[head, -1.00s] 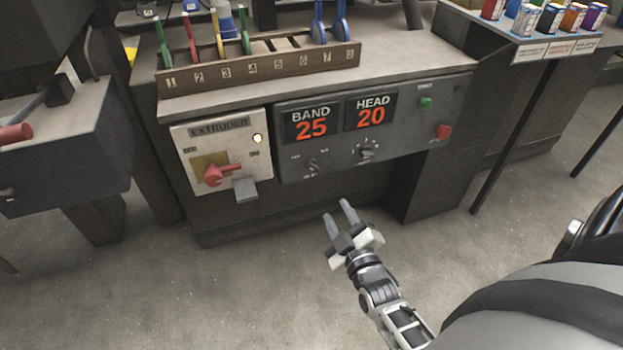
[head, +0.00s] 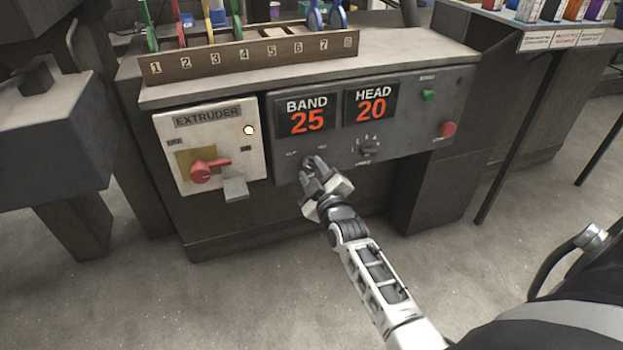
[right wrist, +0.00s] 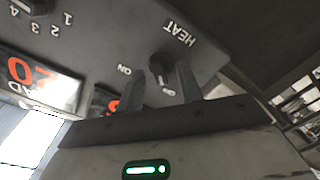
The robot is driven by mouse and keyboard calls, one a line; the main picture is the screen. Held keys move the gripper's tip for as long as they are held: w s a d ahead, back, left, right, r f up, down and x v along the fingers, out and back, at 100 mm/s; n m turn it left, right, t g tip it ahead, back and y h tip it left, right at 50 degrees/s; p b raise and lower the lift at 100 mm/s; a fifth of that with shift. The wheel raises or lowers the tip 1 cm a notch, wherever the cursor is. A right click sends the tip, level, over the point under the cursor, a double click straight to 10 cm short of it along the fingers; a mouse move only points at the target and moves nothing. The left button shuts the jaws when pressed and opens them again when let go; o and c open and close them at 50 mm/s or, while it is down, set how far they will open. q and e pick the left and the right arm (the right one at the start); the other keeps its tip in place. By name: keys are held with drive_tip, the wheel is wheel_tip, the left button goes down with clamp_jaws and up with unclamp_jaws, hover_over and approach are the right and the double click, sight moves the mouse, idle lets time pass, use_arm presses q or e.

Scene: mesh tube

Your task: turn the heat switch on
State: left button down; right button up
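The heat switch is a small dark rotary knob on the grey control panel. In the right wrist view the heat switch (right wrist: 160,68) shows beside a white HEAT label, with an ON label to its left and another label, partly covered, just below it. My right gripper (head: 313,169) is at the lower left of the panel in the head view, over the switch and hiding most of it. In the right wrist view my right gripper (right wrist: 160,84) is open, one finger on each side of the knob. Contact with the knob cannot be told. My left gripper is out of view.
Left of the switch is the white extruder box (head: 208,118) with a red handle (head: 203,172). Right of it are a numbered knob (head: 368,148), a green button (head: 428,95) and a red button (head: 447,129). BAND 25 and HEAD 20 displays (head: 307,115) sit above.

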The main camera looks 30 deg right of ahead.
drive_tip(key=shift+w+d, duration=0.2)
drive_tip(key=shift+w, duration=0.35)
drive_tip(key=c, duration=0.6)
